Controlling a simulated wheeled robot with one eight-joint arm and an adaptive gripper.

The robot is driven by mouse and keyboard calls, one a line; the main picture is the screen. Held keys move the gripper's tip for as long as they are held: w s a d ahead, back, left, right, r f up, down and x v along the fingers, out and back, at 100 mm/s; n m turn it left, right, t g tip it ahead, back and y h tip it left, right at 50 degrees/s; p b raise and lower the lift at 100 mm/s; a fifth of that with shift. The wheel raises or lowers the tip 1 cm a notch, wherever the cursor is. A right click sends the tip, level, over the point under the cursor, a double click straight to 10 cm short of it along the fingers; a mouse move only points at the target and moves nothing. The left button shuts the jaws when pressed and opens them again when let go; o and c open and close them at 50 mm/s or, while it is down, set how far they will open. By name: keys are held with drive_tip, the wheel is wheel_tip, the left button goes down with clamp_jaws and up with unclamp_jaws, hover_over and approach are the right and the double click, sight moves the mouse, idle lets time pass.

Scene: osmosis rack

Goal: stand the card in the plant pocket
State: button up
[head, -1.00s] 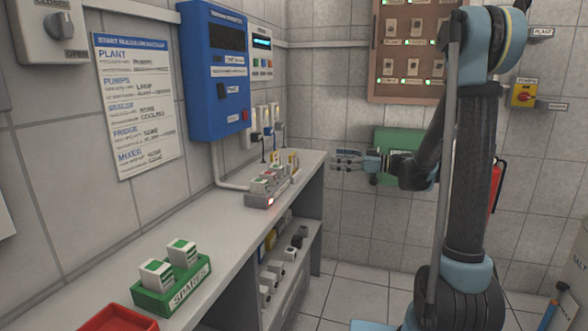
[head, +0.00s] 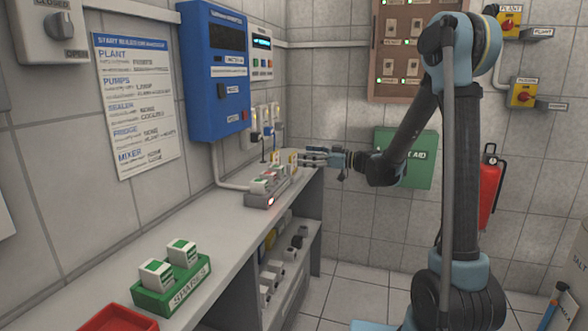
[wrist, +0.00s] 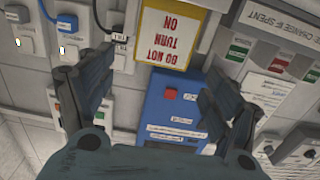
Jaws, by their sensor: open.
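A white card with a yellow border and red words "DO NOT TURN ON" (wrist: 168,36) shows upside down in the wrist view, ahead of and between my fingers. In the head view, a small yellow-edged card (head: 292,158) stands at the far end of the bench, just left of my fingertips. My gripper (head: 305,157) is open and empty, reaching in level from the right. Its spread fingers also show in the wrist view (wrist: 154,66). Contact with the card cannot be told. A label reading PLANT (head: 540,33) is on the right wall; I cannot make out a pocket there.
A grey rack (head: 262,201) with several cartridges sits beside the card on the bench (head: 185,245). Sockets and cables (head: 265,125) are on the wall behind. A blue cabinet (head: 214,75) hangs above. A green spares tray (head: 172,288) is nearer.

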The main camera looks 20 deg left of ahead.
sight(294, 154)
drive_tip(key=a, duration=0.5)
drive_tip(key=shift+w, duration=0.25)
drive_tip(key=c, duration=1.2)
drive_tip(key=shift+r, duration=0.1)
